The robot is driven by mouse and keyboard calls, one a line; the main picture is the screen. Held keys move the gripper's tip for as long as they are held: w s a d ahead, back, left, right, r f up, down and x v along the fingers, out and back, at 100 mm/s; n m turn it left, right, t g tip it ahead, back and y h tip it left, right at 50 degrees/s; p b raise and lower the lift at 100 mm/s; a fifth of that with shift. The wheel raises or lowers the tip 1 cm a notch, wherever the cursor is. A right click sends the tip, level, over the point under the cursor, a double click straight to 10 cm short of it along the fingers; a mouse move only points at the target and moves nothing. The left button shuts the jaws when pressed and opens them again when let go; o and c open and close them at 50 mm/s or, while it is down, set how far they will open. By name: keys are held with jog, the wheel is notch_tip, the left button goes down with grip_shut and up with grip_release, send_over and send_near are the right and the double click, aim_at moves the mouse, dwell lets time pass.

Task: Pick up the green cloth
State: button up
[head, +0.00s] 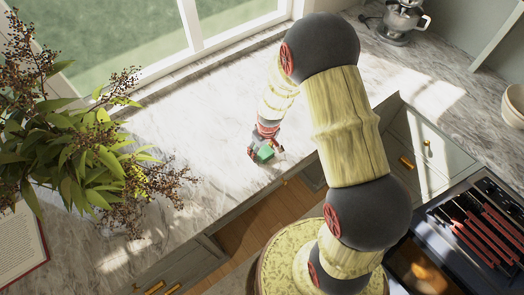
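The green cloth (265,153) is a small, folded-looking patch in the head view, at the front edge of the marble counter below the window. My gripper (264,150) is right at it, with the arm reaching in from above. Its fingers show on the left and right of the green patch. The gripper is small in the picture, so I cannot tell whether the fingers press on the cloth. I also cannot tell whether the cloth rests on the counter or is slightly lifted. Part of it is hidden by the gripper.
A leafy plant (85,150) spreads over the left of the marble counter (190,135), with an open book (18,245) below it. The counter left of my gripper is clear.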

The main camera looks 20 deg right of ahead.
jog(key=shift+s, duration=0.15)
jog(key=c, duration=0.8)
jog(key=shift+r+p, duration=0.15)
jog(key=shift+p, duration=0.2)
jog(key=r, duration=0.2)
jog(key=shift+w+d+r, duration=0.1)
jog(key=shift+w+r, duration=0.15)
jog(key=shift+r, duration=0.05)
jog(key=shift+c, duration=0.3)
jog(key=s+a+r, duration=0.2)
jog(key=s+r, duration=0.8)
jog(key=s, duration=0.4)
jog(key=shift+r, duration=0.3)
